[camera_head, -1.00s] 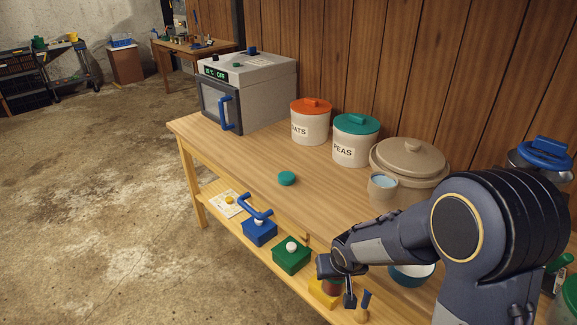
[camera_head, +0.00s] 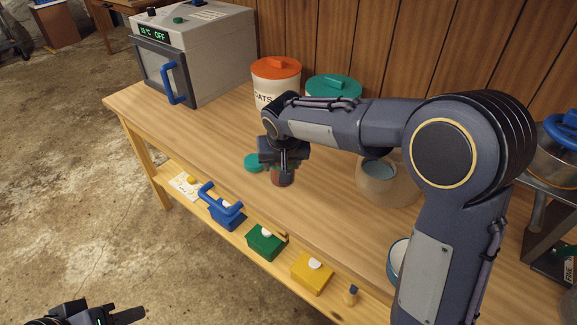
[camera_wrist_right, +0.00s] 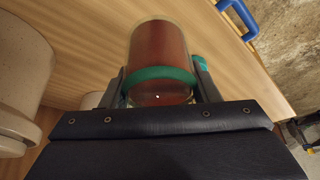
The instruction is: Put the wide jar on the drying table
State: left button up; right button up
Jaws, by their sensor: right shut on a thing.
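A glass jar with red-brown contents (camera_head: 283,178) is in my right gripper (camera_head: 284,164), above the wooden table beside a teal lid (camera_head: 254,162). In the right wrist view the jar (camera_wrist_right: 158,45) sits between both fingers (camera_wrist_right: 160,88), with a green band around it. I cannot tell from its shape here whether it is the wide jar. Its base is hidden in the head view. My left gripper (camera_head: 126,315) is low at the bottom left over the floor, cut by the frame edge. I cannot tell which surface is the drying table.
The wooden table (camera_head: 215,145) holds a grey oven (camera_head: 205,55), an orange-lidded canister (camera_head: 277,80), a teal-lidded canister (camera_head: 334,88) and a beige pot (camera_head: 385,185). The table's left part is clear.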

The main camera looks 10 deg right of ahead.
jog(key=w+d+f, duration=0.1)
jog(key=f, duration=0.1)
jog(key=w+d+f, duration=0.3)
jog(key=w+f, duration=0.1)
jog(key=shift+d+f+p, duration=0.1)
jog(key=shift+d+p, duration=0.05)
jog(key=shift+p, duration=0.15)
jog(key=f, duration=0.3)
jog(key=shift+w+d+f, duration=0.15)
jog(key=shift+w+d, duration=0.05)
jog(key=shift+f, duration=0.2)
jog(key=shift+f, duration=0.15)
jog(key=o, duration=1.3)
jog(key=shift+c, duration=0.2)
